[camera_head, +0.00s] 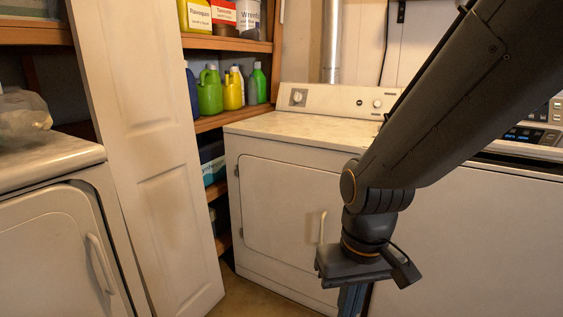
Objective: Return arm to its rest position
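My dark grey arm reaches in from the upper right and bends down at a joint with an orange ring. My gripper (352,299) hangs at the arm's lower end in front of the white dryer (275,210), left of the second machine. Only its upper part shows. The fingertips are cut off by the bottom edge of the picture, so I cannot tell whether it is open or shut, or whether it holds anything. The dryer's door is shut, and its handle (322,228) is just left of my wrist.
A second white machine (480,245) with a control panel is at the right, partly behind my arm. A white panel door (155,150) stands ajar before shelves of bottles (210,92). Another white appliance (50,235) is at the left. Some floor (250,297) shows between.

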